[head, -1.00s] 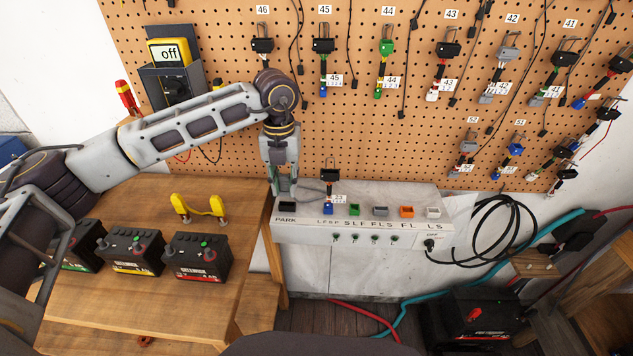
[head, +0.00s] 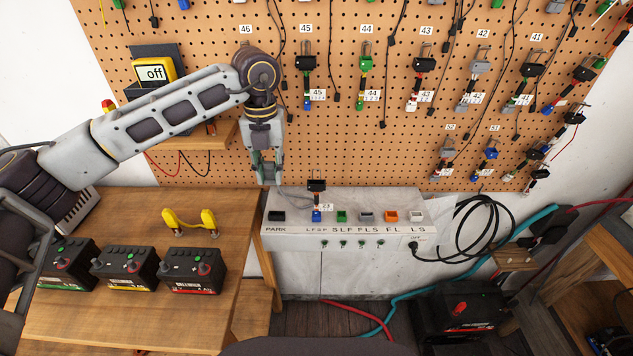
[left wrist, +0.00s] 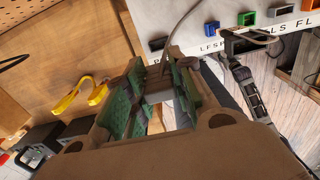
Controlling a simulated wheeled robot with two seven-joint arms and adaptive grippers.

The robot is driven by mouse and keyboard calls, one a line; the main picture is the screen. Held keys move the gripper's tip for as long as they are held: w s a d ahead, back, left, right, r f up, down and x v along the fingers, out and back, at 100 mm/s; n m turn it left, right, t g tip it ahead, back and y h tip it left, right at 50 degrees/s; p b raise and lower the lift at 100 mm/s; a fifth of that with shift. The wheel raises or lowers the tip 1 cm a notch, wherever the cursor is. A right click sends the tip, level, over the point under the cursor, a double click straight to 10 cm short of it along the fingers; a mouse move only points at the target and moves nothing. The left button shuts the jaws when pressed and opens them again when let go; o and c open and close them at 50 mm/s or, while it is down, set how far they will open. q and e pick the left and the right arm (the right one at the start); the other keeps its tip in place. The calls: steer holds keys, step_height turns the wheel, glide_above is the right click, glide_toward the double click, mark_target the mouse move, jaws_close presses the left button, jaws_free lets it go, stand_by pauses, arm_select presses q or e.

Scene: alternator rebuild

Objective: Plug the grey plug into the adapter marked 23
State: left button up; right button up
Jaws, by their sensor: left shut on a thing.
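My left gripper (head: 266,180) points down just above the back left of the white socket box. It is shut on the grey plug (left wrist: 158,86), which shows between its green pads in the left wrist view. A thin grey cable runs from the plug. In the head view the plug is mostly hidden by the fingers. An adapter with a black upper end (head: 316,186) stands upright at the blue socket, right of my left gripper and apart from it. Its white label is too small to read surely now. My right gripper is not in view.
The white socket box (head: 350,235) has a black PARK socket (head: 276,216) and several coloured sockets in a row. The pegboard (head: 215,70) with numbered hanging adapters rises behind. Batteries and a yellow handle-like part (head: 190,219) sit on the wooden table at left.

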arm_select(q)
step_height(320, 180, up, 7)
steer(key=p, duration=0.3)
steer(key=shift+f, duration=0.2)
steer(key=shift+d+r+p, duration=0.1)
steer(key=shift+r+p, duration=0.2)
glide_above(317, 186)
steer(key=shift+w+f+b, duration=0.15)
steer(key=shift+f+b, duration=0.4)
steer(key=shift+f, duration=0.4)
steer(key=shift+w+f+b, duration=0.2)
steer(key=shift+f+b, duration=0.35)
steer(key=shift+f, duration=0.4)
steer(key=shift+w+f+b, duration=0.15)
steer(key=shift+f+b, duration=0.4)
steer(key=shift+f, duration=0.4)
steer(key=shift+f+b, duration=1.05)
stand_by(1.8)
steer(key=o, duration=0.9)
steer(key=shift+r, duration=0.1)
